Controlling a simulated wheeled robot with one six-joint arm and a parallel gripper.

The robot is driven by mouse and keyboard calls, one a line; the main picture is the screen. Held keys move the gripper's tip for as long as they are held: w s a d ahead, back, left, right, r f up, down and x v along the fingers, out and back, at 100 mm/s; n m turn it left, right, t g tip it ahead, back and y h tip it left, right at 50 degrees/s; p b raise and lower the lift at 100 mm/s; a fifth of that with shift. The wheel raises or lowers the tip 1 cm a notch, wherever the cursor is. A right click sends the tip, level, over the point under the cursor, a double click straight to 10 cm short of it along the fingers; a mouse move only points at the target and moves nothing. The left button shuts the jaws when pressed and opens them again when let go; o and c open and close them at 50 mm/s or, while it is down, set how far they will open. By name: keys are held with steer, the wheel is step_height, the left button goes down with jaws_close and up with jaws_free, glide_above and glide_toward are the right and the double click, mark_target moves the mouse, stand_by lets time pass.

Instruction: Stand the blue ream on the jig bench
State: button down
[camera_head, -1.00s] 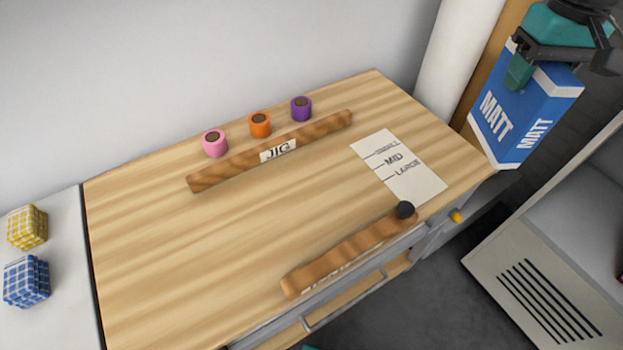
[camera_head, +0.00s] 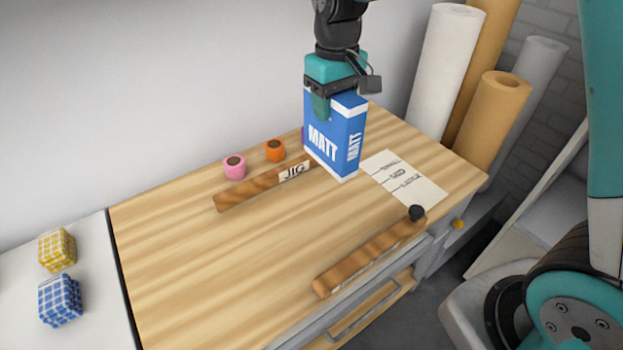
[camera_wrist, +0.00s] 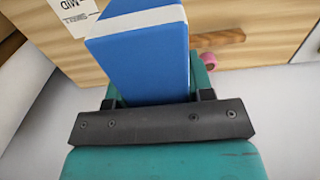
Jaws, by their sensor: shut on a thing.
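The blue ream (camera_head: 336,140), with white ends and the word MATT on its sides, hangs upright in my gripper (camera_head: 336,100). My gripper is shut on its upper end. In the head view the ream covers the right end of the back JIG bar and part of the purple roll; whether it touches the bench cannot be told. In the wrist view the blue ream (camera_wrist: 148,60) sits between the fingers. The jig bench (camera_head: 240,235) has a light wooden top, with a back wooden bar (camera_head: 250,188) and a front wooden bar (camera_head: 370,254).
A size card (camera_head: 404,180) lies right of the ream. Pink (camera_head: 234,168) and orange (camera_head: 275,151) rolls stand behind the back bar. Tall paper rolls (camera_head: 446,70) stand beyond the bench's right end. Yellow (camera_head: 57,249) and blue (camera_head: 60,299) checked bundles sit at left. The bench middle is clear.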

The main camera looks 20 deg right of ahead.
step_height(320, 180, down, 17)
steer(key=p, duration=0.2)
steer(key=shift+r, duration=0.2)
steer(key=shift+f, duration=0.2)
steer(key=c, duration=0.5)
jaws_free()
